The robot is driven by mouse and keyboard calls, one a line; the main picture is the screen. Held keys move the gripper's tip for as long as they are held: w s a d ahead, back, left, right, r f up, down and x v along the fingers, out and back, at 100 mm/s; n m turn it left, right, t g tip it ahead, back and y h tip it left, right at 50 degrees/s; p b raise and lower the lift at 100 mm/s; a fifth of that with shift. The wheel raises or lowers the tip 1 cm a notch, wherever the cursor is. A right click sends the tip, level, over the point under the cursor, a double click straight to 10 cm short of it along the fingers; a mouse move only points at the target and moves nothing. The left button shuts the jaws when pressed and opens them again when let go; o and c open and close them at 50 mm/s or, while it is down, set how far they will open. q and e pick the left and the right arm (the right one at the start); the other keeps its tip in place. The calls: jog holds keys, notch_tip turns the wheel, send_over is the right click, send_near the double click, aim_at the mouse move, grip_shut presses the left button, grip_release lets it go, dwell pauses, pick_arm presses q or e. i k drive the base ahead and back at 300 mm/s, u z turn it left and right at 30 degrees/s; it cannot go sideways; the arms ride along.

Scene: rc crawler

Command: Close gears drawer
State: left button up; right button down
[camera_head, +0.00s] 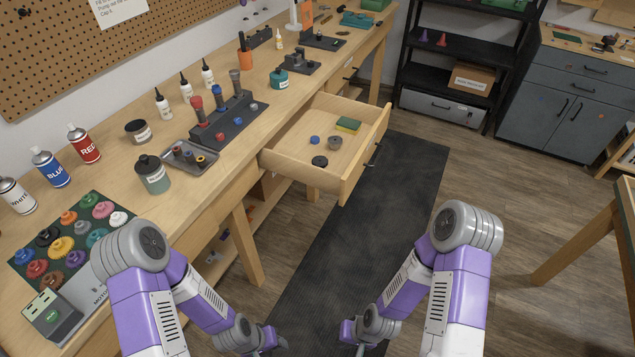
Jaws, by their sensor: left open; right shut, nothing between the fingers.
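A wooden drawer (352,178) is pulled well out of the workbench, right of the picture's centre. Its dark handle (372,157) is on the front panel, facing right over the floor mat. Inside lie a blue round part (315,140), a grey round part (335,142), a black round part (320,161) and a green and yellow block (347,124). My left gripper (272,343) is low at the bottom edge, open, well short of the drawer. My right gripper (353,340) is low to its right, shut and empty, apart from the drawer. The fingertips are small and partly hidden.
The workbench (225,195) carries bottles, spray cans, a gear board (75,240) and a dark tool holder (235,125). A dark mat (335,240) covers clear floor in front of the drawer. Another table (615,215) stands at the right edge.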

aim_at(290, 153)
jog(key=u, duration=0.1)
jog(key=i, duration=1.15)
jog(key=z, duration=0.6)
